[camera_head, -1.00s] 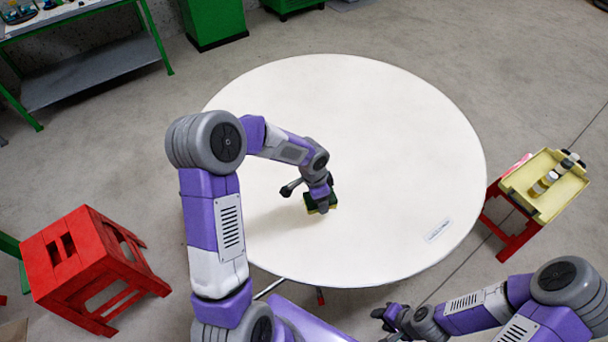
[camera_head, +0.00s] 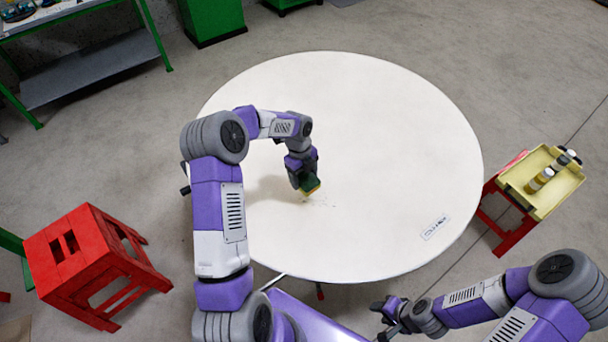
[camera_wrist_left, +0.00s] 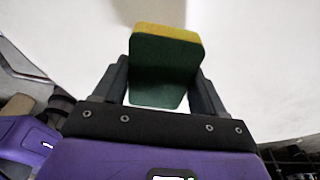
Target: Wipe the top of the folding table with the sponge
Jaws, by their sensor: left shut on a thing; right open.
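The round white folding table (camera_head: 400,130) fills the middle of the head view. My left gripper (camera_head: 306,184) is over the table's middle and is shut on the sponge (camera_head: 311,187). In the left wrist view the sponge (camera_wrist_left: 165,70), dark green with a yellow side, sits between the two black fingers. It appears tilted and close to the tabletop; I cannot tell if it touches. Small dark specks (camera_head: 325,198) lie on the table just beside it. My right gripper (camera_head: 388,318) is open and empty, near the bottom of the head view, off the table's front edge.
A label (camera_head: 435,228) lies on the table's right part. A red stool (camera_head: 85,262) stands at the left. Another red stool at the right bears a yellow tray (camera_head: 545,183) with bottles. A green workbench (camera_head: 90,60) and green cabinet (camera_head: 213,20) stand behind.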

